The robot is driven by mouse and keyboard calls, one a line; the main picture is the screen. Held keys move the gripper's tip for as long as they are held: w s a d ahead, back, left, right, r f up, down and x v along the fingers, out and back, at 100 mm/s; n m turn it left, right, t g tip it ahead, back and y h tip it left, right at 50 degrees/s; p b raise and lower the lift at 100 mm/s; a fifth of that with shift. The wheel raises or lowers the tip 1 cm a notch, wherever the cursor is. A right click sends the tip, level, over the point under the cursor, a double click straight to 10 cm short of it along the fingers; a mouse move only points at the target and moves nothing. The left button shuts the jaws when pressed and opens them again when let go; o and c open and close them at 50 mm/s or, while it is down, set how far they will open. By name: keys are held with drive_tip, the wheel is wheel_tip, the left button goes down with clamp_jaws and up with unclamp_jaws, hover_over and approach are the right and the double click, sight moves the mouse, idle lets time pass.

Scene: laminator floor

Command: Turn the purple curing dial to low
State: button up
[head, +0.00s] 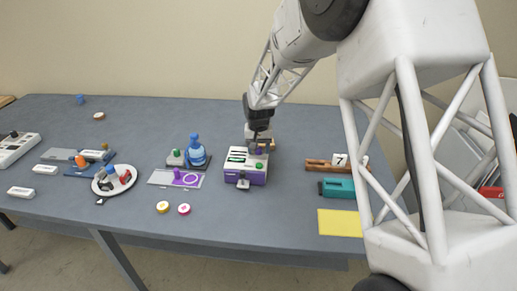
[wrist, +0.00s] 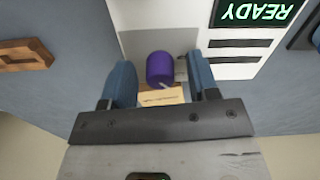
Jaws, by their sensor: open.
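The purple curing dial (wrist: 160,67) is a round knob on the white top of a machine (wrist: 235,68); a pale mark shows at its lower edge. In the head view the machine (head: 245,174) has a purple lower body, and the dial (head: 259,150) shows small at its back right. My gripper (wrist: 162,82) is open, its two blue fingers on either side of the dial with a gap at each side. In the head view my gripper (head: 260,142) is just above the dial. A tan label (wrist: 161,97) lies beside the dial; its text is unreadable, and so is the dial's setting.
The machine has a green READY display (wrist: 254,11), dark slots and a green button (head: 259,166). A blue bottle-shaped thing (head: 196,152) and a purple-marked card (head: 176,179) stand to its left. A teal block (head: 337,188) and wooden rack (head: 322,165) are to the right.

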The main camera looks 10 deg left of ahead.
sight(260, 148)
drive_tip(key=shift+r, duration=3.9)
drive_tip(key=shift+s+d+r, duration=0.25)
drive_tip(key=shift+d+r, duration=0.05)
drive_tip(key=s+d+r+t, duration=0.1)
drive_tip(key=s+d+r, duration=0.5)
drive_tip(key=s+d, duration=0.3)
drive_tip(key=s+d+r, duration=0.7)
drive_tip(key=s+d, duration=0.1)
drive_tip(key=s, duration=0.2)
drive_tip(key=s+d, duration=0.5)
drive_tip(key=s, duration=0.8)
drive_tip(key=s+d+m+t, duration=0.1)
drive_tip(key=s+d, duration=0.4)
drive_tip(key=s, duration=0.8)
drive_tip(key=shift+s+d+f+m+t, duration=0.15)
drive_tip(key=shift+d+f+m+t, duration=0.05)
drive_tip(key=shift+f+m+t, duration=0.15)
